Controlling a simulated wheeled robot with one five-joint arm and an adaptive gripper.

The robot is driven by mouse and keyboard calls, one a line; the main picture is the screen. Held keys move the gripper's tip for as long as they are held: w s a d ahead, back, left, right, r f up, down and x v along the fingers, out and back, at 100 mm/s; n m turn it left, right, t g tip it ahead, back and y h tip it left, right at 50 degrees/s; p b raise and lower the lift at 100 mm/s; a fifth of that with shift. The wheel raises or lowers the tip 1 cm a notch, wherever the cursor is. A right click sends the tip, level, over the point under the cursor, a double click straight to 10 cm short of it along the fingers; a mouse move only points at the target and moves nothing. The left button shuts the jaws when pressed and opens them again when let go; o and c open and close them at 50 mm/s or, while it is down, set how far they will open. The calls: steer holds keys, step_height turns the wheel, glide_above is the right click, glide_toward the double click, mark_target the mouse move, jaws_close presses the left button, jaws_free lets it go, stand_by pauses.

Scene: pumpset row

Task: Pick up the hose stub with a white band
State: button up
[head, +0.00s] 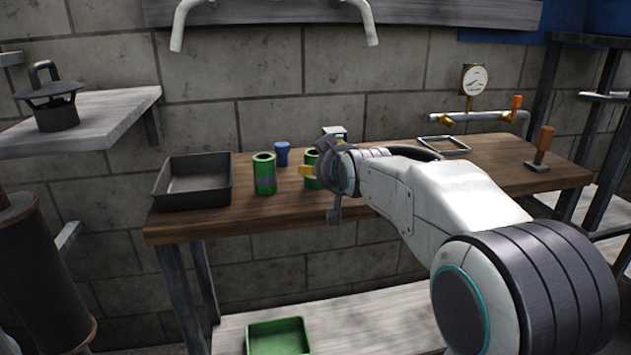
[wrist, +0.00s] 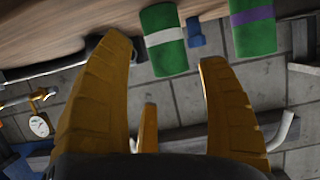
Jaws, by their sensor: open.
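The hose stub with a white band (wrist: 163,38) is a green cylinder in the wrist view, beyond and between my gripper's yellow fingers. In the head view this stub (head: 311,157) stands on the wooden bench, partly hidden behind a yellow finger; its band cannot be made out there. A similar green stub with a purple band (head: 264,174) stands to its left; it also shows in the wrist view (wrist: 253,26). My gripper (head: 316,170) is open and empty, level with the white-banded stub. I cannot tell whether a finger touches it.
A small blue piece (head: 282,154) stands between the two green stubs, towards the back. A dark tray (head: 193,196) sits at the bench's left end. A wire frame (head: 443,146) and an orange-handled tool (head: 541,149) are on the right. A green bin (head: 279,338) lies below.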

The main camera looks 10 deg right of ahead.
glide_above(320, 187)
steer(key=shift+s+d+f+b, duration=0.15)
steer(key=shift+f+b, duration=0.1)
steer(key=shift+f, duration=0.3)
steer(key=shift+s+a+f+b, duration=0.1)
steer(key=shift+s+f+b, duration=0.1)
steer(key=shift+f, duration=0.3)
steer(key=shift+w+d+f+b, duration=0.1)
steer(key=shift+w+f+b, duration=0.05)
steer(key=shift+w+b, duration=0.25)
steer(key=shift+w+f+b, duration=0.1)
steer(key=shift+w+b, duration=0.3)
steer(key=shift+w, duration=0.15)
steer(key=c, duration=0.9)
steer(key=shift+r, duration=0.3)
